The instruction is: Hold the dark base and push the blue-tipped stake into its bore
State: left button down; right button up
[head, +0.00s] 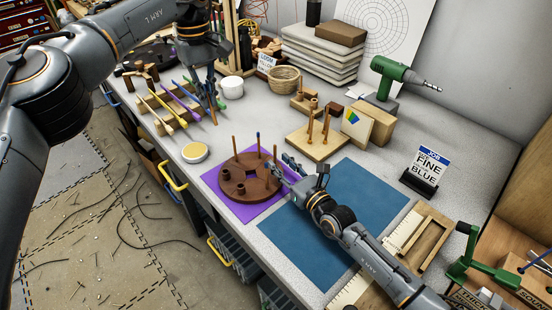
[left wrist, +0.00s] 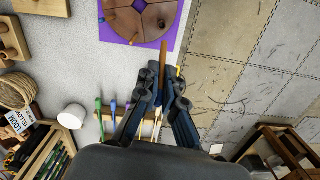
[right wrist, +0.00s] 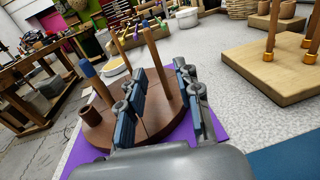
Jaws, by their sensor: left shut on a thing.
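The dark brown round base (head: 238,188) lies on a purple mat (head: 213,182), with several stakes standing in it.
A wooden rack (head: 160,122) holds several coloured stakes. A yellow-topped tin (head: 194,152) and a white cup (head: 231,88) stand nearby. A pale block with pegs (head: 312,147) is behind the right gripper. The blue mat (head: 345,215) is mostly clear, apart from my right arm.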

aim_at(215, 122)
jog(key=shift+x, duration=1.7)
grip_shut()
pick_arm(q)
jog(key=shift+f, duration=0.1)
jog(key=f+t, duration=0.1)
jog(key=f, duration=0.1)
jog(key=s+f+t+y, duration=0.1)
jog(key=f, duration=0.2)
jog(key=d+f+t, duration=0.1)
jog(key=f, duration=0.1)
jog(key=shift+s+f+y, duration=0.35)
jog(key=shift+s+y, duration=0.05)
jog(key=shift+s+d+f, duration=0.2)
jog(key=shift+s+f, duration=0.05)
jog(key=shift+f, duration=0.1)
